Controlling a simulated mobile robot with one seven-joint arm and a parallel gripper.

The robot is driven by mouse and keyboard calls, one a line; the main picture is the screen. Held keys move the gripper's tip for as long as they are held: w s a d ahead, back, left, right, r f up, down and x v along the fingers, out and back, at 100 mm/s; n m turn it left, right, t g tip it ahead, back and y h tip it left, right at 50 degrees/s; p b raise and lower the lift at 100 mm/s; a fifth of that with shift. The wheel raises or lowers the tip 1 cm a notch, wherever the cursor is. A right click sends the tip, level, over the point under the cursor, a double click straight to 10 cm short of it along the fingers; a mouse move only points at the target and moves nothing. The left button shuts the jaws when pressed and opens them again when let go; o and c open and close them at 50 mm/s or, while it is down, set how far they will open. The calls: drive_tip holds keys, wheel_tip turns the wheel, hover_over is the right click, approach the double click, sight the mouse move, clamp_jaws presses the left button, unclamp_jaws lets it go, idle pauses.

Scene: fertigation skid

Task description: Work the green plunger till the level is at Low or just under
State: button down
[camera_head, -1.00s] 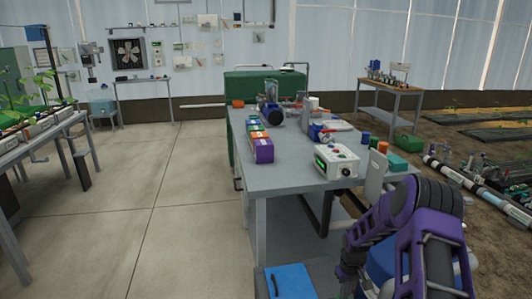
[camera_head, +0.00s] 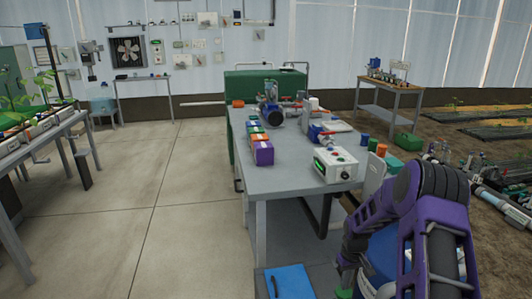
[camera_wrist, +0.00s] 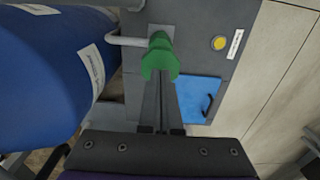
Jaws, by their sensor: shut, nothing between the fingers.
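The green plunger (camera_wrist: 159,56) shows in the wrist view as a green head with a pale bent spout (camera_wrist: 125,41) running left from it. My gripper (camera_wrist: 162,82) is shut, with its two dark fingers side by side and their tips at the lower edge of the green head. Whether they touch it or only overlap it in the view I cannot tell. A blue drum (camera_wrist: 55,65) with white labels lies to the left. In the head view my purple arm covers much of the drum (camera_head: 381,263), and a small green piece shows at the bottom edge. No level mark is readable.
In the wrist view a blue panel with a dark handle (camera_wrist: 199,98) and a yellow button (camera_wrist: 218,43) beside a label are at the right. In the head view a grey bench (camera_head: 285,178) carries a white box (camera_head: 336,165). Open floor (camera_head: 150,215) lies left.

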sight(344, 294)
idle(0.6)
drive_tip(key=shift+f+b, duration=2.1)
drive_tip(key=shift+f, duration=1.4)
drive_tip(key=shift+r+p, duration=2.05)
drive_tip(key=shift+r, duration=1.55)
